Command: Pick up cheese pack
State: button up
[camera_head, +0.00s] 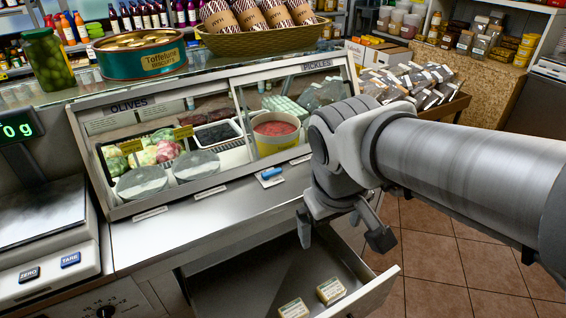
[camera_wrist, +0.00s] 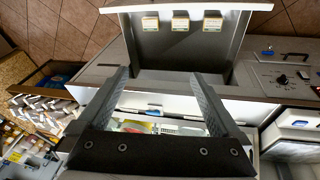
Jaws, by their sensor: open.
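Small pale packs with printed labels, which look like the cheese packs, lie in an open drawer (camera_head: 236,290). Two show in the head view, a right cheese pack (camera_head: 331,290) and a left cheese pack (camera_head: 293,309) near the lower edge. The wrist view shows three in a row: left (camera_wrist: 150,23), middle (camera_wrist: 181,21) and right (camera_wrist: 213,21). My gripper (camera_head: 342,232) is open and empty above the drawer, apart from the packs. In the wrist view its fingers (camera_wrist: 160,77) are spread wide, and the packs lie beyond the fingertips.
A glass deli case (camera_head: 115,212) with olives and pickles stands behind the drawer. A scale (camera_head: 45,230) is at the left. A small blue-handled item (camera_head: 271,173) lies on the steel counter. Tiled floor (camera_head: 440,265) is clear right of the drawer.

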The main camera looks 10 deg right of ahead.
jog(key=w+d+f+n+g+h+b, duration=0.1)
jog(key=w+f+n+g+h+b, duration=0.2)
jog(key=f, duration=0.9)
jog(key=w+d+f+n+g+h+b, duration=0.1)
jog(key=w+f+n+h+b, duration=0.35)
jog(key=f, duration=0.65)
jog(key=n+t+h+b, duration=0.45)
jog(key=n+b, duration=0.25)
jog(key=n, duration=0.5)
send_near(336, 285)
jog(key=shift+t+y, duration=0.3)
jog(key=shift+t, duration=0.05)
jog(key=v, duration=0.3)
jog(key=r+v, duration=0.1)
jog(key=v, duration=0.1)
jog(key=shift+s, duration=0.5)
jog(key=shift+d+f, duration=0.2)
jog(key=b+x, duration=0.3)
jog(key=x, duration=0.9)
jog(key=shift+r, duration=0.1)
jog(key=b+x, duration=0.1)
jog(key=x, duration=0.1)
jog(key=b+x, duration=0.1)
jog(key=x, duration=0.1)
jog(key=shift+w+f, duration=0.15)
jog(key=shift+f, duration=0.25)
jog(key=shift+w+d, duration=0.15)
jog(key=shift+d, duration=0.2)
